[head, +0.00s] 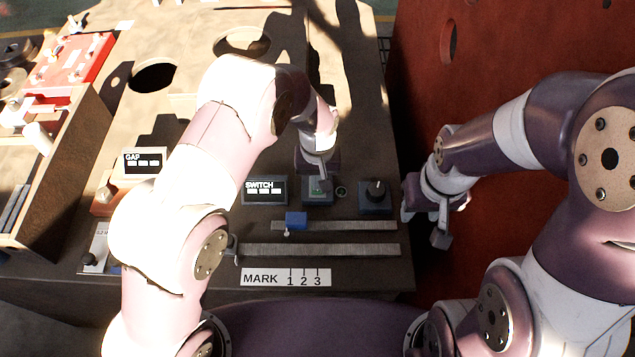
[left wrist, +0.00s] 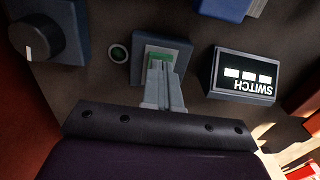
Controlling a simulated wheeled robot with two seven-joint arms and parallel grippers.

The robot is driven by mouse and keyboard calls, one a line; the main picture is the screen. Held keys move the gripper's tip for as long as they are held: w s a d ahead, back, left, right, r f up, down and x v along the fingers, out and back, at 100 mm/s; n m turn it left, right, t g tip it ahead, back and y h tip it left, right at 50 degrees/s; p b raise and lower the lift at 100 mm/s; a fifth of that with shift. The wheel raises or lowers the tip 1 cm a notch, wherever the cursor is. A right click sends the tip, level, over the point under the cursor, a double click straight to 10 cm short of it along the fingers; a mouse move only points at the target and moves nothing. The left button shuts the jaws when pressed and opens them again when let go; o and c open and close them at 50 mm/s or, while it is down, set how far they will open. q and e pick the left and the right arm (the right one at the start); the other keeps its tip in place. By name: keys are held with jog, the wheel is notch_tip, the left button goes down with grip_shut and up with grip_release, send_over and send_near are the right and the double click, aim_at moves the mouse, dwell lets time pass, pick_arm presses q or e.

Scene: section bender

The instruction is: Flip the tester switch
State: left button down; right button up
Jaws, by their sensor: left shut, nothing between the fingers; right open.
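The tester switch (head: 317,187) is a small blue-grey box with a green top, right of the black display labelled SWITCH (head: 265,190). In the left wrist view the switch box (left wrist: 140,48) sits beside the SWITCH display (left wrist: 243,76). My left gripper (head: 319,178) is shut and empty, with its fingertips over the green top of the switch. In the left wrist view its fingers (left wrist: 161,68) cover part of that top; I cannot tell whether they touch it, and the lever is hidden. My right gripper (head: 426,222) is open and empty, right of the table.
A round indicator (head: 341,192) and a black knob on a blue box (head: 375,196) stand right of the switch. A blue slider (head: 296,219) sits on a metal rail in front. A GAP display (head: 143,161) and a wooden tray lie left. A red panel stands right.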

pick_arm(q)
jog(key=shift+f+b, duration=0.4)
jog(key=shift+f, duration=0.35)
jog(key=shift+r, duration=0.15)
notch_tip(320, 180, up, 7)
jog(key=p, duration=0.6)
dwell(0.4)
